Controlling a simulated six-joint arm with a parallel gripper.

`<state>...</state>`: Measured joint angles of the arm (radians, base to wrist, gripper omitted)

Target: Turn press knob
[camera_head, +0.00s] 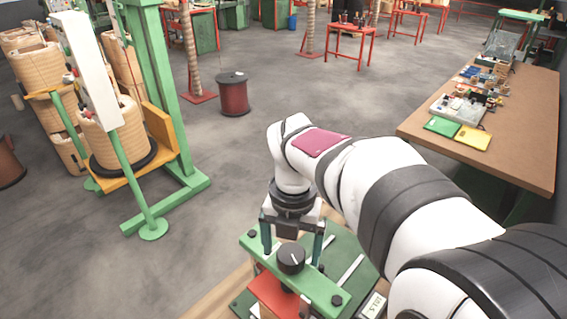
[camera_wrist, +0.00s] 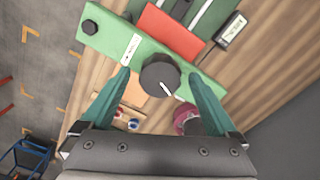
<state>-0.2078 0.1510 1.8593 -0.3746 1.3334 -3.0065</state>
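The press knob (camera_head: 291,258) is a round black knob with a white pointer line, set on a green crossbar (camera_head: 321,285). In the wrist view the knob (camera_wrist: 160,76) sits between and just beyond my fingertips, with its pointer towards the lower right. The green crossbar (camera_wrist: 107,38) runs diagonally there. My gripper (camera_head: 293,236) is above the knob, its two teal fingers spread to either side. In the wrist view my gripper (camera_wrist: 158,80) is open, with visible space between each finger and the knob. I cannot tell the exact height gap.
A red block (camera_wrist: 172,35) lies beneath the crossbar. Black bolts (camera_head: 337,300) stand on the crossbar. A small label display (camera_head: 373,304) is at the right. A brown workbench (camera_head: 420,128) with parts stands farther right. Coils on a green frame (camera_head: 160,90) stand at left.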

